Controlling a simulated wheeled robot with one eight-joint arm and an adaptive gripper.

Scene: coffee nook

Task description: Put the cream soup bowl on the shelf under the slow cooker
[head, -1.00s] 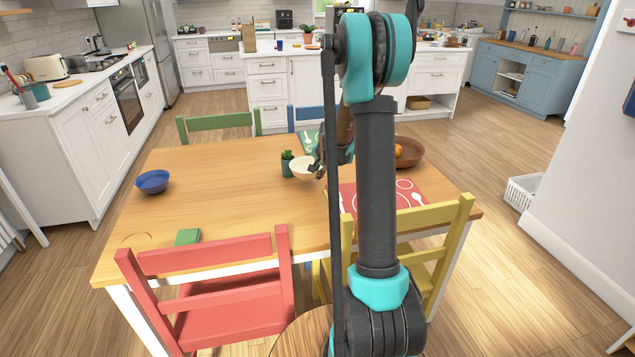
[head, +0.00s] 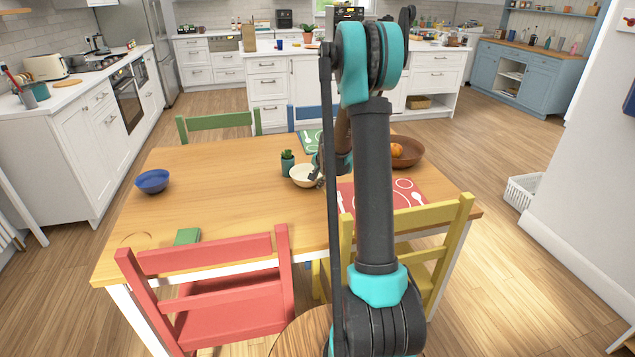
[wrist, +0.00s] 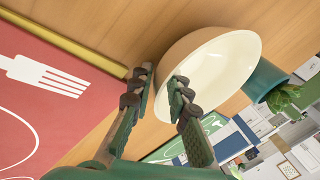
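The cream soup bowl (head: 303,176) is at the middle of the wooden table, in front of a small potted cactus. In the wrist view the bowl (wrist: 222,66) shows its pale inside and tan outer wall. My gripper (head: 320,178) is at the bowl's right side. In the wrist view the fingers (wrist: 162,88) lean inward around the near wall, one inside the bowl and one outside, and look shut on it. I cannot tell if the bowl touches the table. The slow cooker and its shelf are not clearly identifiable.
The wooden table (head: 230,190) also bears a blue bowl (head: 152,181), the cactus (head: 287,163), a brown bowl with an orange fruit (head: 405,153), and a red placemat (head: 405,190). Chairs surround it. A white island (head: 280,84) and blue cabinet (head: 545,77) stand beyond.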

